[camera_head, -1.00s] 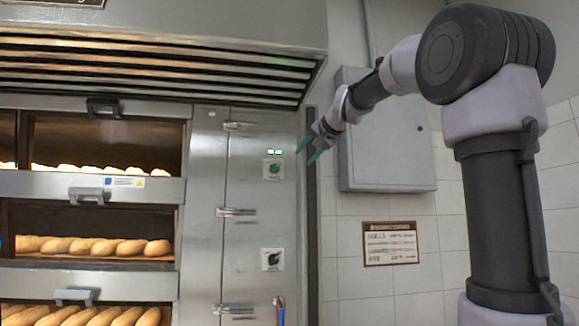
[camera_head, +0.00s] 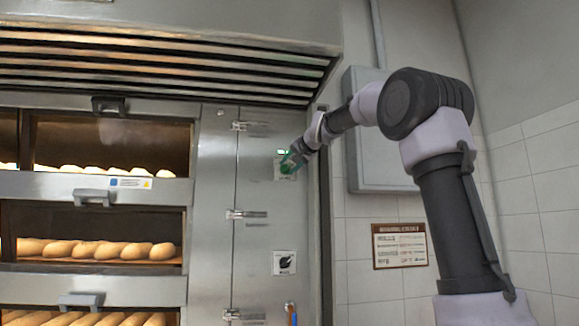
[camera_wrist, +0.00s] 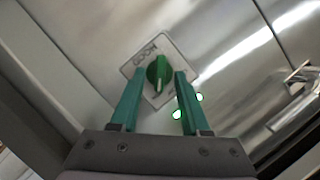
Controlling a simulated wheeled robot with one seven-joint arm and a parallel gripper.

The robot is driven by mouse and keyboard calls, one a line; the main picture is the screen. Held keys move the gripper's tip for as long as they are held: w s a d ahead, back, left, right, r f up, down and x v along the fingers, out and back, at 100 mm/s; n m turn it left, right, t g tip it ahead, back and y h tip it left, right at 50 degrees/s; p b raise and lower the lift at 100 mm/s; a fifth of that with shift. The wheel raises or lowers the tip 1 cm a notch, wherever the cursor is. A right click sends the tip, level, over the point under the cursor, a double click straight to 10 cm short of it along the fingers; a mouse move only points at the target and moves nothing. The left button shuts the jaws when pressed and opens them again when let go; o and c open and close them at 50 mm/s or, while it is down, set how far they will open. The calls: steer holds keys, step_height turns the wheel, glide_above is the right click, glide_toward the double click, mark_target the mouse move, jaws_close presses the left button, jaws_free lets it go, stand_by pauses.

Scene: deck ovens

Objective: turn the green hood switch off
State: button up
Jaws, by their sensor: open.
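I cannot tell whether either finger touches the knob. Two green lamps (camera_wrist: 177,114) glow beside the plate. In the head view my gripper (camera_head: 291,161) is at the upper switch plate and partly hides the green knob (camera_head: 287,168).
A black switch on a white plate (camera_head: 284,262) sits lower on the same panel. Door hinges (camera_head: 240,214) stick out to its left. The hood (camera_head: 170,65) overhangs above. A grey wall box (camera_head: 375,150) is right of the panel, with a sign (camera_head: 400,246) below.

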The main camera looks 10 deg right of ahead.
jaws_close()
stand_by(0.3)
steer(key=n, duration=0.1)
steer(key=n+h, duration=0.1)
steer(key=shift+a+r+n+h, duration=0.2)
steer(key=shift+n+h, duration=0.1)
steer(key=shift+n, duration=0.1)
steer(key=n, duration=0.1)
steer(key=n+h, duration=0.2)
steer(key=shift+a+g, duration=0.25)
steer(key=shift+g, duration=0.05)
steer(key=n+h, duration=0.2)
steer(key=n, duration=0.1)
steer(key=shift+a+f+n+h, duration=0.1)
steer(key=shift+a+n+h, duration=0.15)
steer(key=shift+n+h, duration=0.15)
steer(key=shift+a+f+n+h, duration=0.15)
steer(key=shift+n+h, duration=0.65)
steer(key=shift+n, duration=0.5)
